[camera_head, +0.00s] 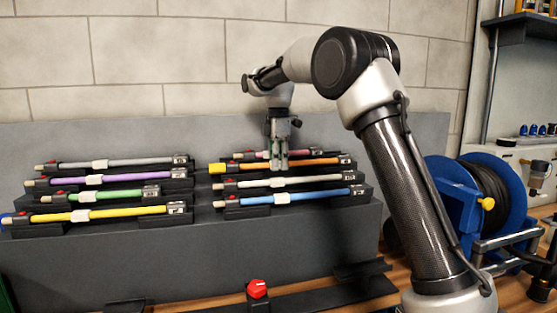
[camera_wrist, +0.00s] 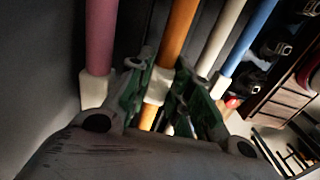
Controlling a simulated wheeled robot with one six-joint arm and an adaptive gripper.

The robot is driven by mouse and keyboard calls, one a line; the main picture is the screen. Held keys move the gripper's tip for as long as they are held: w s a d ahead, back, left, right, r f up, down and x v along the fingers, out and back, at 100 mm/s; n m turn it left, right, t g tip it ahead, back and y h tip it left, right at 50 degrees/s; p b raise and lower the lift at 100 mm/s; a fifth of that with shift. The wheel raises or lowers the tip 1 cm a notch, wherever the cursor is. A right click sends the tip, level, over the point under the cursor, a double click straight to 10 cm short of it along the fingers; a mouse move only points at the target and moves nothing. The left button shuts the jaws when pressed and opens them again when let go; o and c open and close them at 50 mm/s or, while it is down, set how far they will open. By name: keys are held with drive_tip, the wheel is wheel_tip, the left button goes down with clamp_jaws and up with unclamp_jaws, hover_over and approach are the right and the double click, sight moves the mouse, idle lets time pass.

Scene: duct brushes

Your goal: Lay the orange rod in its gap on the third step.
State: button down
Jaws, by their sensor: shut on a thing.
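The orange rod (camera_head: 314,162) is on the right rack, between the pink rod (camera_head: 246,155) behind and the off-white rod (camera_head: 310,180) in front. It lies along the third step from the front, about parallel to its neighbours. My gripper (camera_head: 279,167) points down and is shut on the orange rod at its white collar. In the wrist view the orange rod (camera_wrist: 176,35) runs between my green-padded fingers (camera_wrist: 158,90), which are on either side of its white collar. I cannot tell whether the rod touches the step or hangs just above it; the step is mostly hidden.
A blue rod (camera_head: 310,196) lies on the right rack's front step. The left rack holds grey (camera_head: 130,162), purple (camera_head: 125,178), green (camera_head: 110,195) and yellow (camera_head: 130,212) rods. A red knob (camera_head: 257,289) stands in front. A blue hose reel (camera_head: 470,195) stands at right.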

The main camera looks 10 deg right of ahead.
drive_tip(key=shift+f, duration=0.35)
drive_tip(key=c, duration=1.2)
unclamp_jaws()
drive_tip(key=shift+r, duration=0.1)
